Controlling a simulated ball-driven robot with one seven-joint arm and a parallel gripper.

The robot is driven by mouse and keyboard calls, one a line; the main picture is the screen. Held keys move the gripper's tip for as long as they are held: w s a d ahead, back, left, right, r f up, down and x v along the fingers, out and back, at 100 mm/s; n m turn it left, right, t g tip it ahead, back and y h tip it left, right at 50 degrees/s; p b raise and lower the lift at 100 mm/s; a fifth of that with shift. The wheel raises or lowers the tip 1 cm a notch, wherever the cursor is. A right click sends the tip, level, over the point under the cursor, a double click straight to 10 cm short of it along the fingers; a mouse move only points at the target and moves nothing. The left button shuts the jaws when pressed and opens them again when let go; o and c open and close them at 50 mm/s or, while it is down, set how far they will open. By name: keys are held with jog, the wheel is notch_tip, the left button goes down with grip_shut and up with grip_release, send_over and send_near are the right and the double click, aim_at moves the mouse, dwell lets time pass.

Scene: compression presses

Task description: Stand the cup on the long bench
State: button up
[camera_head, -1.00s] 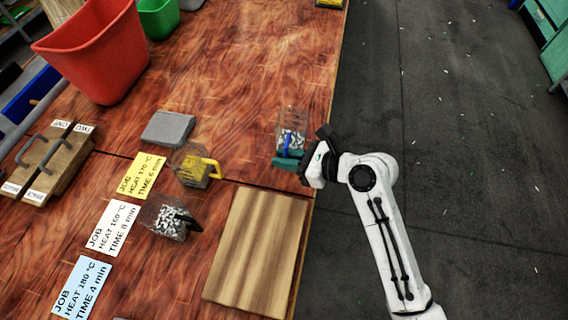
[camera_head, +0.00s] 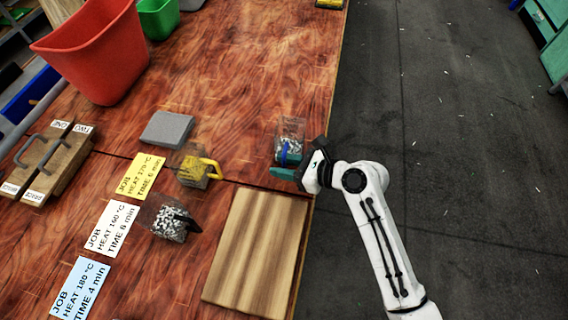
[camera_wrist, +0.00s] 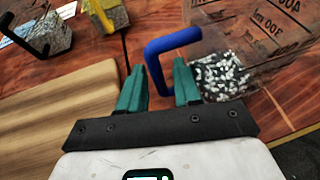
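The cup (camera_head: 291,129) is clear, with a blue handle and black-and-white pellets inside. It appears to stand upright on the long bench (camera_head: 255,75), close to its right edge. In the wrist view the cup (camera_wrist: 255,45) fills the upper right, and its blue handle reaches toward my fingers. My gripper (camera_head: 283,173) is at the near side of the cup. In the wrist view my gripper's teal fingers (camera_wrist: 160,82) are apart, with the end of the handle between them and gaps on both sides. The cup's base is partly hidden by the handle and fingers.
A cup with a yellow handle (camera_head: 192,173) and one with a black handle (camera_head: 170,222) stand left, beside job cards (camera_head: 112,226). A wooden board (camera_head: 257,250) lies nearer. A grey block (camera_head: 167,128) and red bin (camera_head: 95,55) are farther left. Bench beyond the cup is clear.

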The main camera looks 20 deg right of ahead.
jog(key=shift+o, duration=0.6)
jog(key=v, duration=1.2)
jog(key=shift+s, duration=0.1)
jog(key=s+d+f+n+g+h, duration=0.2)
jog(key=s+f+n+g+h, duration=0.2)
jog(key=s+n, duration=0.5)
jog(key=s+d+f+n+g+h, duration=0.2)
jog(key=s+f+n+g+h, duration=0.3)
jog(key=s+n, duration=0.5)
jog(key=n, duration=0.8)
jog(key=shift+d+f, duration=0.15)
jog(key=shift+d, duration=0.1)
